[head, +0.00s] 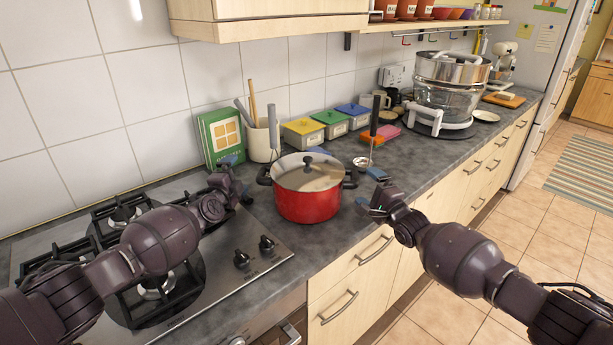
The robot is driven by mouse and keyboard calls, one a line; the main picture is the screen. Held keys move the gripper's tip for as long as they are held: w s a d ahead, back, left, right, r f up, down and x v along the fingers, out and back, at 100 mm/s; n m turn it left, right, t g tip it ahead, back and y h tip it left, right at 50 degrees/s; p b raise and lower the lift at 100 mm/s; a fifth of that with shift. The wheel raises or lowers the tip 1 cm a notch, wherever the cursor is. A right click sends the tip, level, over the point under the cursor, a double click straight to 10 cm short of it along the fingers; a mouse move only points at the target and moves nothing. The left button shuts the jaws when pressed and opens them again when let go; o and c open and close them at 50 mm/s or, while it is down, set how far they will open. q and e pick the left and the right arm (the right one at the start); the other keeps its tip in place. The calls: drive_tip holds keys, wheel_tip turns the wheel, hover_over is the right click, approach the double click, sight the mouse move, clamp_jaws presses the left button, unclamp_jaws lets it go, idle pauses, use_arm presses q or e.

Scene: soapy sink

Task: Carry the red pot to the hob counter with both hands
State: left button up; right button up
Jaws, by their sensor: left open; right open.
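The red pot (306,207) stands upright on the grey counter, just right of the gas hob (225,262). It has a lid (308,176) with a dark knob and black side handles. My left gripper (240,188) is open at the pot's left side, close to the left handle (264,175); I cannot tell whether it touches. My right gripper (368,192) is open to the right of the pot, near the right handle (350,180), with a visible gap.
A ladle (373,135) stands behind the right handle. A large steamer (447,88) stands further right. The counter's front edge lies close to the pot.

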drive_tip(key=v, duration=0.6)
drive_tip(key=shift+s+d, duration=0.25)
drive_tip(key=shift+s, duration=0.1)
use_arm(q)
drive_tip(key=shift+a, duration=0.15)
use_arm(e)
drive_tip(key=shift+f, duration=0.1)
